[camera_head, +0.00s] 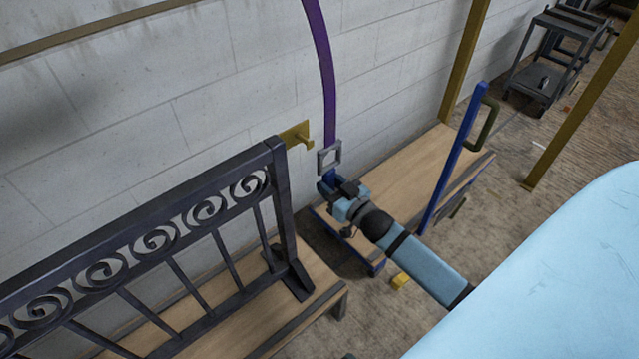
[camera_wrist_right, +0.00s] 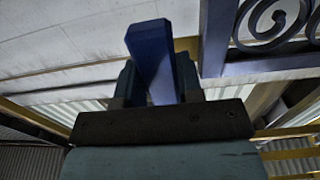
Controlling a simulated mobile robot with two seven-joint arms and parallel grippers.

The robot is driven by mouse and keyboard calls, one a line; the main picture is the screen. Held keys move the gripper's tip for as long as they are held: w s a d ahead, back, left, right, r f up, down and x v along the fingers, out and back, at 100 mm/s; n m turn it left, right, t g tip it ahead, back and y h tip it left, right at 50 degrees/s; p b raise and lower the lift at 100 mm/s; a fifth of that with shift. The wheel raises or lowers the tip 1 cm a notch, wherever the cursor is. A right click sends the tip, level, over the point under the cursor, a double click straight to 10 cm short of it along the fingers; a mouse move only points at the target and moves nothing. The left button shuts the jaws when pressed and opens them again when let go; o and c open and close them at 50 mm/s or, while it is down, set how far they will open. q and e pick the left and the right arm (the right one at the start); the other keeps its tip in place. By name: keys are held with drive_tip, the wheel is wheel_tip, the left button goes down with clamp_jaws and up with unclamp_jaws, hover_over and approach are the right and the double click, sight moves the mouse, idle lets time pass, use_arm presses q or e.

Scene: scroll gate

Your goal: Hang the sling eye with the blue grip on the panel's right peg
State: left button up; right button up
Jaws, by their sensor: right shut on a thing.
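A purple sling (camera_head: 324,75) hangs down from above and ends in a square grey eye (camera_head: 330,156) with a blue grip (camera_head: 327,176) below it. My right gripper (camera_head: 333,190) is shut on the blue grip, which also shows between its fingers in the right wrist view (camera_wrist_right: 151,55). The dark scroll panel (camera_head: 283,205) stands upright on a wooden bench at left. A brass peg (camera_head: 299,136) sticks out to the right at the top of its right post. The eye is apart from the peg, to its right and slightly lower in the picture. My left gripper is not in view.
A wooden platform (camera_head: 405,180) with a blue post (camera_head: 455,155) and a dark green handle stands right of my gripper. The wall is behind. A dark cart (camera_head: 545,62) stands far right.

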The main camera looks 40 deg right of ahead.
drive_tip(key=shift+w+d+f, duration=0.1)
drive_tip(key=shift+w+f, duration=0.4)
drive_tip(key=shift+f, duration=0.05)
use_arm(q)
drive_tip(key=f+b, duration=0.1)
drive_tip(key=b, duration=0.1)
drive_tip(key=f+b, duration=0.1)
drive_tip(key=b, duration=0.2)
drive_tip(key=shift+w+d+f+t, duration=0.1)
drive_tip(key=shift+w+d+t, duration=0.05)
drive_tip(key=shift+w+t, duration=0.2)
use_arm(e)
drive_tip(key=w+f, duration=0.1)
drive_tip(key=w, duration=0.9)
drive_tip(key=shift+a+f, duration=0.2)
drive_tip(key=shift+a, duration=0.2)
idle(0.4)
drive_tip(key=o, duration=1.3)
drive_tip(key=shift+f, duration=0.1)
drive_tip(key=shift+o, duration=0.2)
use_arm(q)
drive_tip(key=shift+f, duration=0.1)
